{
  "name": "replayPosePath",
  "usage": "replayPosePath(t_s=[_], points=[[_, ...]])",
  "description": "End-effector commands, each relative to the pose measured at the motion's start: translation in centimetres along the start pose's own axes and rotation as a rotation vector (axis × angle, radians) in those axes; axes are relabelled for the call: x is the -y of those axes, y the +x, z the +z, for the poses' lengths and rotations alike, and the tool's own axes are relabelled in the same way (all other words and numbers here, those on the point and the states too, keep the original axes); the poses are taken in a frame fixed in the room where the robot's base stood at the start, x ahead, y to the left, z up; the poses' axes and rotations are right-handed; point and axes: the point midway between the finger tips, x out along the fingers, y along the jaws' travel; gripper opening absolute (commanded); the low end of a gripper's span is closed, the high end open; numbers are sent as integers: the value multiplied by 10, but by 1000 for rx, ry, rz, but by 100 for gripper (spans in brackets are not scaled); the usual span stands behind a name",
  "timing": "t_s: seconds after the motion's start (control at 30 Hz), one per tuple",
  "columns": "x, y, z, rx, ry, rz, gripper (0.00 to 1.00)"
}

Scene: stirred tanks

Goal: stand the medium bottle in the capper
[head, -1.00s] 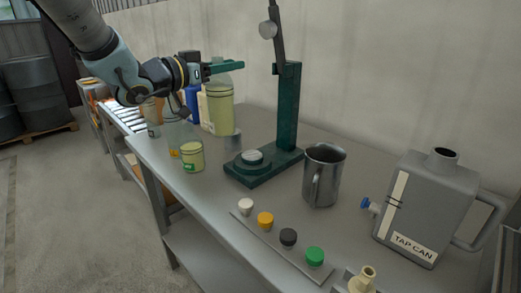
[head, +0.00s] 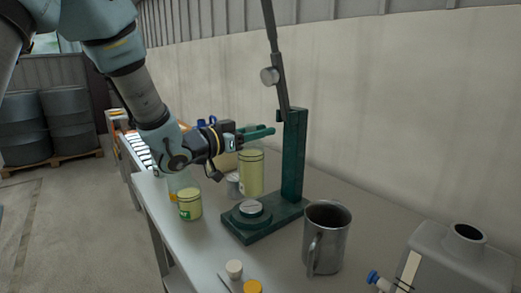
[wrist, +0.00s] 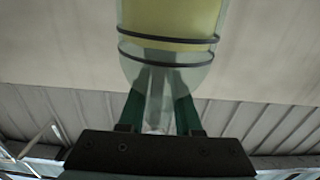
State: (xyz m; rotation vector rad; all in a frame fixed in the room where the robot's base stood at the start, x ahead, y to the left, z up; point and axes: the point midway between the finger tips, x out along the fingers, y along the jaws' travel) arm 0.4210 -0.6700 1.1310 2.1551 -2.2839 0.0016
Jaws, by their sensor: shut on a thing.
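My gripper (head: 258,134) is shut on the neck of a clear bottle (head: 251,173) with pale yellow liquid and dark rings, which I take for the medium bottle. The bottle hangs upright below the fingers; it also shows in the wrist view (wrist: 170,25), with the green fingers around its neck. I cannot tell how far its bottom is above the table. The green capper (head: 294,160) stands just to the right and nearer the camera, its round seat (head: 251,208) empty on the base. The bottle is apart from the seat, beyond it in the head view.
A steel jug (head: 326,238) stands close on the right, with a grey can (head: 455,262) further right.

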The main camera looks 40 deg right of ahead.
Motion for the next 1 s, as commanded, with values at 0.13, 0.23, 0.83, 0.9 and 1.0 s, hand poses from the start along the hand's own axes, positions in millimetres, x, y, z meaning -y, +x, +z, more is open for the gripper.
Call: replayPosePath(t_s=[0.13, 0.23, 0.83, 0.9, 1.0], points=[[0, 0, 20, 3, -3, 0, 0], [0, 0, 32, 2, -2, 0, 0], [0, 0, 44, 0, 0, 0, 45], [0, 0, 44, 0, 0, 0, 53], [0, 0, 44, 0, 0, 0, 63]])
